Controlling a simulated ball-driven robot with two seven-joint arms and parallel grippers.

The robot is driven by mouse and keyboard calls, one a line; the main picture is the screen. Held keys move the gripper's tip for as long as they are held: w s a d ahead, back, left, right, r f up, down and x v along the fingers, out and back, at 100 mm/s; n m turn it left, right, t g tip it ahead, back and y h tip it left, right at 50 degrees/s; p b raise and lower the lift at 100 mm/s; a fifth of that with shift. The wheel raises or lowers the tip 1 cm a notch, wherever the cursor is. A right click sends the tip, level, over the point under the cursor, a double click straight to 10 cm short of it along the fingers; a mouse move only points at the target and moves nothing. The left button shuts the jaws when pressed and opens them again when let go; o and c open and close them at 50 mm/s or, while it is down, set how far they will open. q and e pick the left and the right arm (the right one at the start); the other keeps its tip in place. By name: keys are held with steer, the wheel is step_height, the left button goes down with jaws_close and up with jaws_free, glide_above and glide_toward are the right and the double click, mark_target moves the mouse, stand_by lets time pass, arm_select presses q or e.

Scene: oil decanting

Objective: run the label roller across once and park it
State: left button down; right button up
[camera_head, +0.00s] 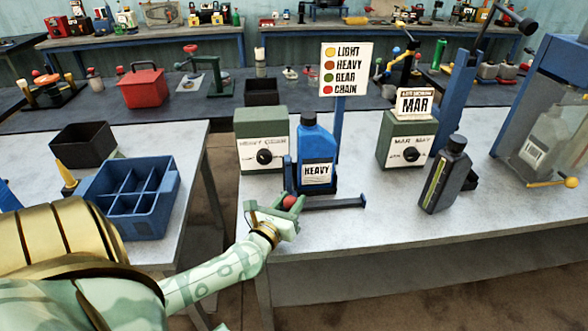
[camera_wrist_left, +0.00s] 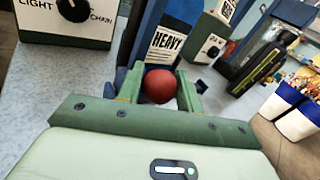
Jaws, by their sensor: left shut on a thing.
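My left gripper (camera_head: 288,206) is at the front of the left part of the work table. It is shut on the red ball knob (camera_wrist_left: 160,86), which sits between its two green fingers in the left wrist view. The knob appears to belong to the label roller, whose body is mostly hidden by the gripper. A dark blue rail (camera_head: 340,203) runs to the right from there. Just behind the knob, a blue bottle (camera_head: 318,145) with a white HEAVY label (camera_head: 317,172) stands upright in a blue cradle. My right gripper is not in view.
Behind the bottle are a green dial box (camera_head: 262,128) and a sign board (camera_head: 346,66). Another dial box (camera_head: 407,133) and a dark grey bottle (camera_head: 445,172) stand to the right. A blue divided crate (camera_head: 130,222) is on the left table. The table's front right is clear.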

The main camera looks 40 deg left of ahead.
arm_select(q)
steer(key=c, duration=1.3)
jaws_free()
steer(key=shift+a, duration=0.1)
steer(key=o, duration=0.3)
steer(key=shift+s+a, duration=0.1)
steer(key=shift+s, duration=0.1)
steer(key=v, duration=1.6)
steer(key=shift+s+b, duration=0.2)
steer(key=shift+b, duration=0.1)
